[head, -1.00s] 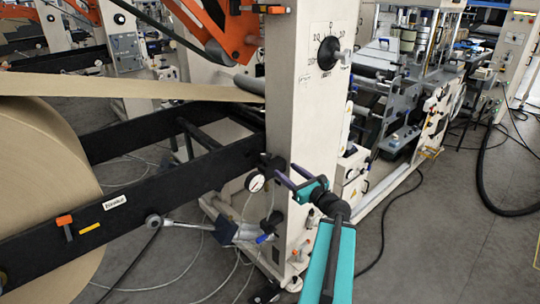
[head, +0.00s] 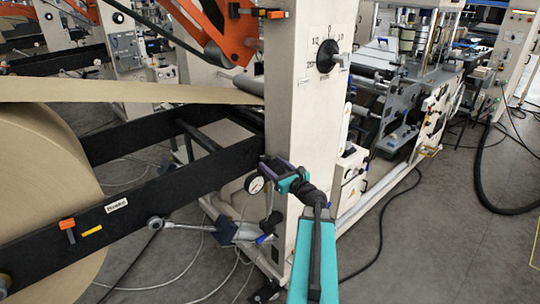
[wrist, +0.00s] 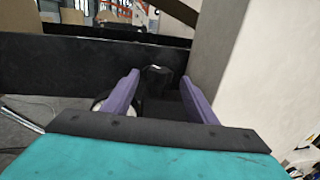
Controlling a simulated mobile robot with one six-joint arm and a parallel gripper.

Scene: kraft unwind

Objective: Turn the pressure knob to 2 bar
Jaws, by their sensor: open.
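The black pressure knob (wrist: 156,80) shows in the wrist view, ahead and between the two purple fingers of my gripper (wrist: 160,82). The fingers are open, one on each side of it; I cannot tell whether either touches it. In the head view my gripper (head: 278,172) is beside the cream column at the end of the black beam and mostly hides the knob. A round white pressure gauge (head: 255,184) sits just left of it. The gauge is partly hidden behind the left finger in the wrist view (wrist: 100,104). Its reading is too small to make out.
The cream column (head: 300,120) stands close on the right and carries a black dial knob (head: 328,55). A black beam (head: 140,203) runs left to a brown paper roll (head: 40,165).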

